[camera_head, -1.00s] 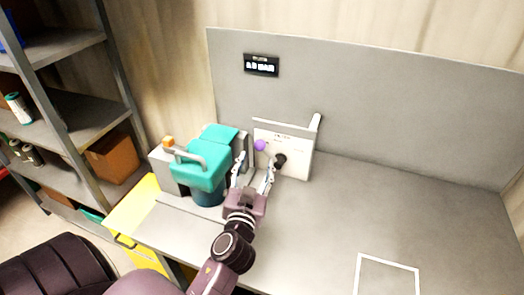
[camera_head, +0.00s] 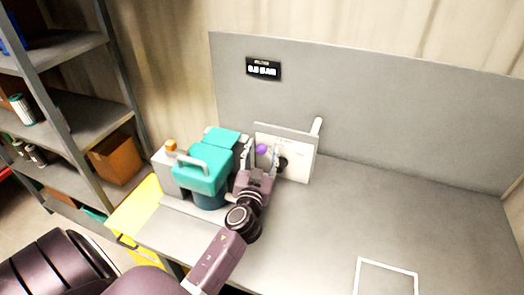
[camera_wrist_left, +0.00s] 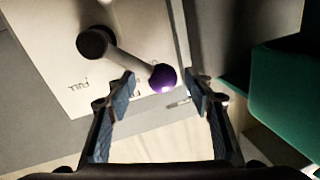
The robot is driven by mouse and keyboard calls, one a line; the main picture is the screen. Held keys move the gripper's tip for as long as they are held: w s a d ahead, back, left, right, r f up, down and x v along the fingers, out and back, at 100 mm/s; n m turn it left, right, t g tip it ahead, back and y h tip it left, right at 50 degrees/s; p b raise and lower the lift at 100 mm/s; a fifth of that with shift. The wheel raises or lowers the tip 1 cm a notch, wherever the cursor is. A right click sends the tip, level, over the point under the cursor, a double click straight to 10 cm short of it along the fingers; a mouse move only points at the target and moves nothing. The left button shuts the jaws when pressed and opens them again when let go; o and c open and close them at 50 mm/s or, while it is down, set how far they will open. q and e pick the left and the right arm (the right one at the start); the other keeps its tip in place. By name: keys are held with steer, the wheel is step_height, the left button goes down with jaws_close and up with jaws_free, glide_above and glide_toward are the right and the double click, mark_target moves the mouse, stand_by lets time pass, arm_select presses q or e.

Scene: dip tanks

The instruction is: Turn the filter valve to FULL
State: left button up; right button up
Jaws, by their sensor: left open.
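The filter valve is a lever on an upright white panel (camera_head: 299,165). It has a dark hub (camera_wrist_left: 95,41), a pale arm and a purple ball knob (camera_head: 262,149). In the left wrist view the purple knob (camera_wrist_left: 163,77) lies between the fingertips, apart from both pads as far as I can see. The word FULL is readable, upside down, on the panel left of the knob in that view. My left gripper (camera_head: 262,160) is open in front of the panel, and its fingers partly hide the valve in the head view. My right gripper is not in view.
A teal-topped canister (camera_head: 204,162) with a handle stands close left of my left gripper. A small display (camera_head: 263,68) is on the grey back wall. A white square outline (camera_head: 387,276) marks the bench at right. The bench's right side is clear.

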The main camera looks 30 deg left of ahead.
arm_select(q)
steer(key=c, duration=1.3)
steer(key=shift+f, duration=0.1)
jaws_close()
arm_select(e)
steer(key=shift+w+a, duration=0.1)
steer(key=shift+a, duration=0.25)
arm_select(q)
steer(key=shift+f, duration=0.1)
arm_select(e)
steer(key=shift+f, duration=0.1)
